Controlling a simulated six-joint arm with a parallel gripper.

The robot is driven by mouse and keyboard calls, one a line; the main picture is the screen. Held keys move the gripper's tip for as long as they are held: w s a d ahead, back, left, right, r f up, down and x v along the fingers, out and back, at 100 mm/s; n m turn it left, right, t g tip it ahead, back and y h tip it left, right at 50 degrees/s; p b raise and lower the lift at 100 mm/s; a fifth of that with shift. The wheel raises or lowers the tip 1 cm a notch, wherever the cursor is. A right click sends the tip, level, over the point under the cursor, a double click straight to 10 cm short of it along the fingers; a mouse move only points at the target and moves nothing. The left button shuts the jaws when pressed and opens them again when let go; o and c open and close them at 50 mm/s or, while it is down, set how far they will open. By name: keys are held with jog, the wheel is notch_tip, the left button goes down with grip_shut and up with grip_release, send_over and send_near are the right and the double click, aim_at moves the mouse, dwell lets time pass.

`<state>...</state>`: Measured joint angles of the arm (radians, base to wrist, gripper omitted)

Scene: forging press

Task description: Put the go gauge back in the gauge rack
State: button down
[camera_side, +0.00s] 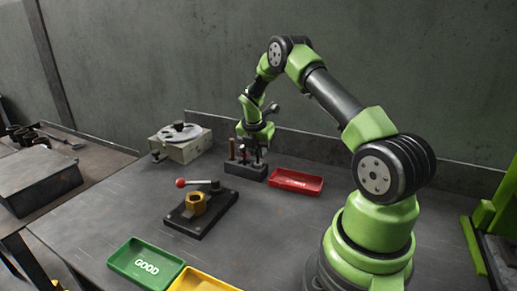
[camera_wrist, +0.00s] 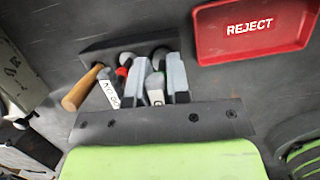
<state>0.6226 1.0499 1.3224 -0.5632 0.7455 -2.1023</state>
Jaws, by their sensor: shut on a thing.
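My gripper (camera_side: 254,152) points down over the dark gauge rack (camera_side: 245,172) at the back of the bench. In the wrist view its two fingers (camera_wrist: 158,84) are shut on a grey gauge with a white tag, the go gauge (camera_wrist: 156,96). The gauge's lower end is hidden, so I cannot tell how deep it sits in the rack, whose top shows in the wrist view (camera_wrist: 105,52). Left of the fingers is another gauge with a white lettered tag (camera_wrist: 109,93) and a red part (camera_wrist: 122,72). A wooden handle (camera_wrist: 82,90) stands out at the rack's left.
The red reject tray (camera_side: 296,182) lies close right of the rack. A black fixture with a brass nut (camera_side: 194,203) and red-knobbed lever is in front. A boxed dial device (camera_side: 180,142) stands left. Green (camera_side: 146,266) and yellow trays (camera_side: 203,281) are at the front.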

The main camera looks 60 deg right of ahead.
jog(key=shift+f, duration=0.9)
dwell(0.3)
jog(key=c, duration=1)
grip_release()
jog(key=shift+r, duration=0.1)
jog(key=shift+v, duration=3.35)
jog(key=shift+r, duration=1.55)
